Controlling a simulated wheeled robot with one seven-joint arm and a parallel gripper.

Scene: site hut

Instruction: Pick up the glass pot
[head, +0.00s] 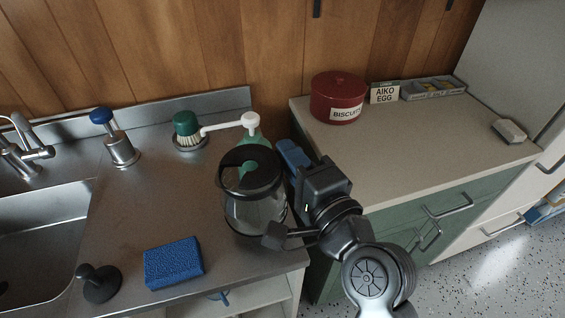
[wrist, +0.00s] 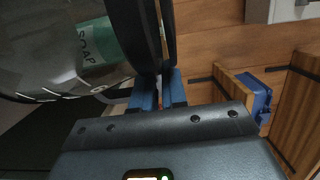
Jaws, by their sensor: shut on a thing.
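The glass pot (head: 252,212) is clear with a black lid and rim. It is in the middle of the head view, near the right end of the steel counter (head: 150,215). I cannot tell whether its base touches the counter. In the wrist view the glass pot (wrist: 40,60) fills the upper left, with its black handle (wrist: 168,35) at its right. My gripper (head: 291,155) is at the pot's right side. Its blue fingers (wrist: 158,92) are shut on the pot's handle; the exact contact is partly hidden.
A green soap bottle (head: 250,124) with a white pump stands behind the pot, partly hidden. A blue sponge (head: 173,262) and a black plug (head: 98,284) lie in front at left. A red biscuit tin (head: 338,97) stands on the right worktop (head: 430,130), which has free room.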

